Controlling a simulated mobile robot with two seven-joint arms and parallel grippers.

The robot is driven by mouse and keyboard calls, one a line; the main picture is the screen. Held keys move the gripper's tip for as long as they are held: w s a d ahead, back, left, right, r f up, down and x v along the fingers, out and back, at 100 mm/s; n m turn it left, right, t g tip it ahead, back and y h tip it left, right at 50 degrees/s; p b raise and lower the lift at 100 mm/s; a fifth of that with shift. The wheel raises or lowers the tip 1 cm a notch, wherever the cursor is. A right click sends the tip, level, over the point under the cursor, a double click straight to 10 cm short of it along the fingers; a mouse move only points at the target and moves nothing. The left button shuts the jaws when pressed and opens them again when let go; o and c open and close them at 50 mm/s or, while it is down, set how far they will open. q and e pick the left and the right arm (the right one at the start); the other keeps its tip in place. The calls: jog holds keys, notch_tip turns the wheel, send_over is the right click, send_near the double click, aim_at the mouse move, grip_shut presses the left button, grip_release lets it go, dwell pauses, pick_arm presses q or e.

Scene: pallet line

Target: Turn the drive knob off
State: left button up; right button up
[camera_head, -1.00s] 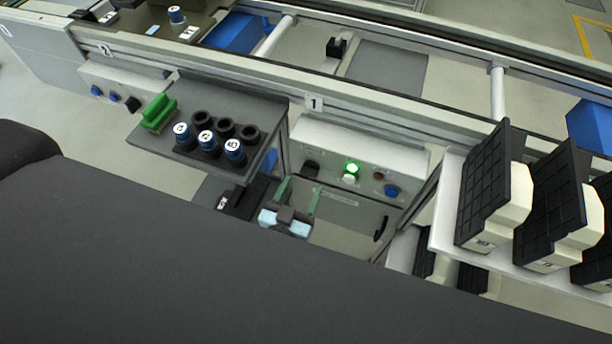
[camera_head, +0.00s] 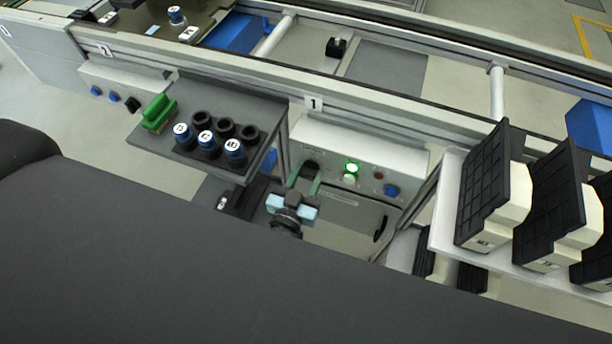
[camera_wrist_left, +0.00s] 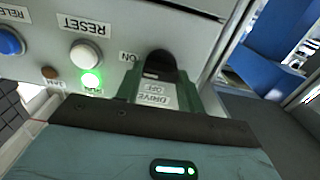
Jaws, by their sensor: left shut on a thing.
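The drive knob (camera_head: 311,166) is a black rotary knob at the left end of the grey control panel (camera_head: 340,143) under the line marked 1. In the left wrist view the knob (camera_wrist_left: 159,65) shows beside an "ON" mark, with a "DRIVE OFF" label by it, partly framed by my fingers. My left gripper (camera_head: 304,180) reaches the panel, and its green fingers are shut on the knob, one on each side. The knob's exact angle is hard to tell. A green lamp (camera_head: 352,168) on the panel is lit. My right gripper is not in view.
Right of the knob are a white reset button (camera_wrist_left: 86,54) and a blue button (camera_head: 391,190). A grey shelf (camera_head: 248,104) with blue-capped, numbered or lettered cylinders stands left. A white rack (camera_head: 450,190) with black-faced units stands right.

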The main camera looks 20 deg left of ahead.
pick_arm(q)
jog(key=shift+n, duration=0.3)
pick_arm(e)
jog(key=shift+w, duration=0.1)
pick_arm(q)
jog(key=n, duration=0.3)
jog(key=shift+a+n, duration=0.1)
jog(key=shift+n, duration=0.3)
jog(key=n, duration=0.3)
jog(key=shift+f+n+b, duration=0.15)
jog(key=shift+n+b, duration=0.15)
jog(key=shift+b, duration=0.05)
jog(key=n+b, duration=0.1)
jog(key=n, duration=0.3)
jog(key=n+b, duration=0.1)
jog(key=n, duration=0.4)
jog(key=shift+a+f+n, duration=0.1)
jog(key=shift+n, duration=0.3)
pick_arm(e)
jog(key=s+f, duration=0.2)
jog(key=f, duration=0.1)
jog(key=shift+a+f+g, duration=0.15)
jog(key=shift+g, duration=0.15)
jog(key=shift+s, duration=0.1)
pick_arm(q)
jog(key=o, duration=1)
